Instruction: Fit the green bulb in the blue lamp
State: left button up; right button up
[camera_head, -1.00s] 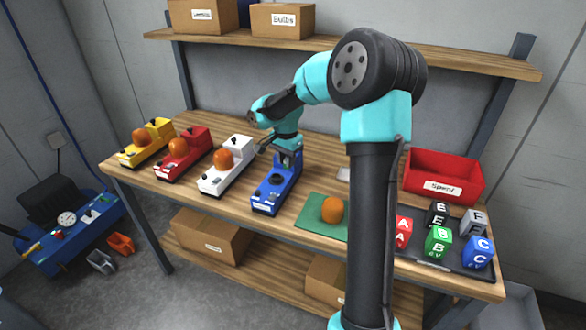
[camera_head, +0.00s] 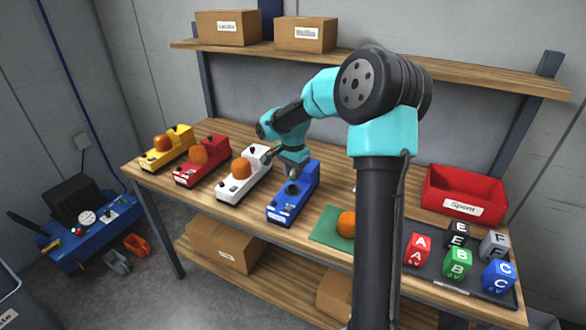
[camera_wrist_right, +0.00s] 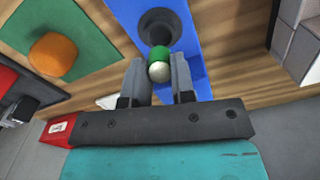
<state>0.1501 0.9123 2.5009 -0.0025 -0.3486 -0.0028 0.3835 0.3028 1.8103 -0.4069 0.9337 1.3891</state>
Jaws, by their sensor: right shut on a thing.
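The blue lamp (camera_head: 291,203) stands on the bench, right of the white lamp, with a dark round socket on top. My right gripper (camera_head: 293,174) is just over this socket in the head view. In the right wrist view it is shut on the green bulb (camera_wrist_right: 160,57), which has a green body and a pale rounded end. The bulb is beside the dark socket of the blue lamp (camera_wrist_right: 188,38) in that view; I cannot tell whether they touch. In the head view the gripper hides the bulb. My left gripper is not in view.
White (camera_head: 238,189), red (camera_head: 196,173) and yellow (camera_head: 163,158) lamps with orange domes stand to the left. An orange dome (camera_head: 346,224) sits on a green mat (camera_head: 325,233) to the right. Lettered cubes stand on a dark tray (camera_head: 430,276), with a red Spent bin (camera_head: 450,205) behind.

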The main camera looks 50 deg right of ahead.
aim_at(293, 190)
jog(key=shift+f, duration=2.25)
jog(key=o, duration=1)
jog(key=shift+c, duration=0.2)
notch_tip(293, 190, up, 17)
jog(key=shift+r, duration=0.15)
